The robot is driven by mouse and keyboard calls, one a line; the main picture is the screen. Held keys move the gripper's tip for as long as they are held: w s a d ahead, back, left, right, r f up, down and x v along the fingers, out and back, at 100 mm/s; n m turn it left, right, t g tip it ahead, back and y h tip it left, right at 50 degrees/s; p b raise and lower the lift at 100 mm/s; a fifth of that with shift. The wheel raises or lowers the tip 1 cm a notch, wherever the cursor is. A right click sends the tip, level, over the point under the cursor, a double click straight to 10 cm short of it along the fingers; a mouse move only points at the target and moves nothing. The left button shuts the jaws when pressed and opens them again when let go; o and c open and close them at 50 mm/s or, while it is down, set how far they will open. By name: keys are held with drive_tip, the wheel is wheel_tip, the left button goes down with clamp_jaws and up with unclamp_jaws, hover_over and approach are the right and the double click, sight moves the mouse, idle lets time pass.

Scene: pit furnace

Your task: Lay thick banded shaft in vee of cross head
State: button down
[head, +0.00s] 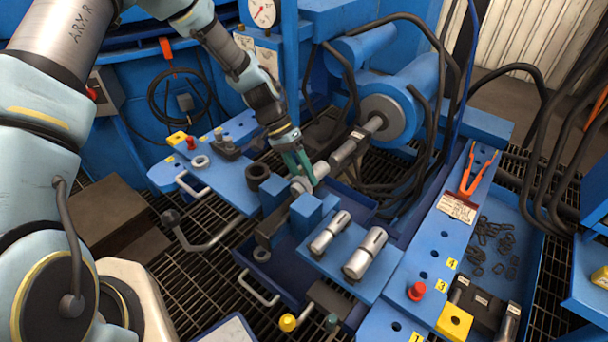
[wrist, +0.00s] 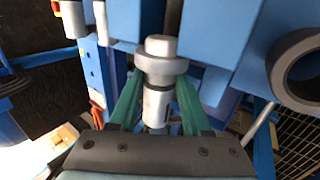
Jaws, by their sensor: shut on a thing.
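My gripper (head: 306,172) has green fingers and reaches down from above. Its fingers are shut on a grey shaft with a wide band; the shaft (wrist: 157,65) stands out between the fingertips in the wrist view. In the head view the shaft's end (head: 298,186) shows just left of the fingers, close to two blue blocks (head: 307,212). The blocks seem to belong to the cross head. The fingers hide the vee, and I cannot tell whether the shaft touches it.
Two more grey shafts, a thinner one (head: 330,232) and a thicker one (head: 366,253), lie on a blue shelf in front. A ram cylinder (head: 392,112) stands behind with its rod towards the gripper. Black hoses hang at right. A dark ring (head: 257,176) sits to the left.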

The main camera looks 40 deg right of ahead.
drive_tip(key=shift+f+b, duration=0.35)
drive_tip(key=shift+f, duration=0.15)
idle(0.3)
drive_tip(key=c, duration=0.6)
unclamp_jaws()
drive_tip(key=o, duration=0.3)
drive_tip(key=shift+f, duration=0.15)
drive_tip(key=b+v, duration=0.1)
drive_tip(key=v, duration=1)
drive_tip(key=shift+d, duration=0.1)
